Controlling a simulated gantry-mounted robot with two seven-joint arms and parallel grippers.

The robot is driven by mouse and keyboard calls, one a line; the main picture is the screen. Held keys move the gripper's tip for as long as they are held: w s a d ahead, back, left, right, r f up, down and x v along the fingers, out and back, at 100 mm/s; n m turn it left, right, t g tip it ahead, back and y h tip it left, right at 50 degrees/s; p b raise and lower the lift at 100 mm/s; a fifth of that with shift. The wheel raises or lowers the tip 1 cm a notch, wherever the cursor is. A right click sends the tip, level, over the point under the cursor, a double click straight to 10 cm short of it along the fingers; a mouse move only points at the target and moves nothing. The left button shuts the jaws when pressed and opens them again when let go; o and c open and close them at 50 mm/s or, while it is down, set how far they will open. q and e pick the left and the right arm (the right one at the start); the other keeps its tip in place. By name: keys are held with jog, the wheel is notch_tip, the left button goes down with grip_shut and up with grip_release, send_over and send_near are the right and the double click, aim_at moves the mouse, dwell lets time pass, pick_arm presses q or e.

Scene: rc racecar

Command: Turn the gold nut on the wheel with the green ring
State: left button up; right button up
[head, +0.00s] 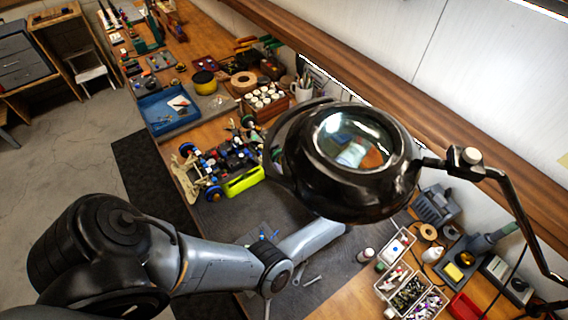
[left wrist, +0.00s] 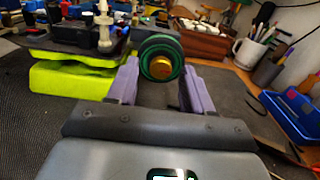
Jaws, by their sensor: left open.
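The rc car (head: 222,165) sits on a yellow-green stand (head: 243,181) on the dark mat in the head view. In the left wrist view, the wheel with the green ring (left wrist: 160,45) faces my camera, with the gold nut (left wrist: 160,68) at its centre. My left gripper (left wrist: 158,75) is open, its two purple fingers on either side of the wheel and nut in the picture; I cannot tell how close they are in depth. The yellow-green stand (left wrist: 70,80) is at the left there. In the head view a magnifier lamp hides the left gripper. The right gripper is not seen.
The black magnifier lamp (head: 350,160) hangs over the bench. A white mug (left wrist: 248,53) and a blue bin (left wrist: 292,115) stand to the right in the wrist view. A blue tray (head: 170,110) and small-parts boxes (head: 412,290) also sit on the bench.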

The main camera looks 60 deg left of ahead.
pick_arm(q)
jog(key=shift+c, duration=1)
grip_shut()
